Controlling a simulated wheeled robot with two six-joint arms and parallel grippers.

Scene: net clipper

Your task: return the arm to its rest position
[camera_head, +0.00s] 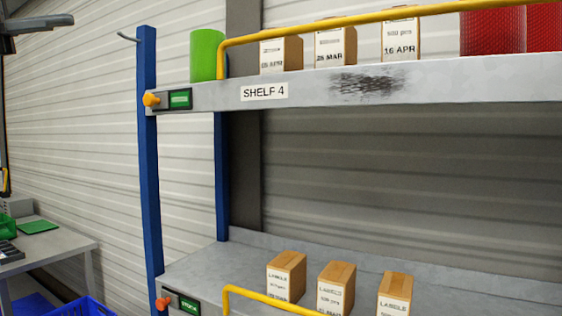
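Neither of my grippers shows in the head view, and I cannot make out either arm. Whether the grippers hold anything is not shown. In front is a shelf rack with a blue upright (149,160). Its upper grey shelf (215,95) carries the label SHELF 4 (264,92), and a lower grey shelf (225,262) is below.
A yellow rail (300,27) runs along the upper shelf, which holds a green cylinder (206,55), label boxes (335,46) and red rolls (492,30). More boxes (336,287) stand below. A workbench (55,245) and blue crate (85,307) are at left.

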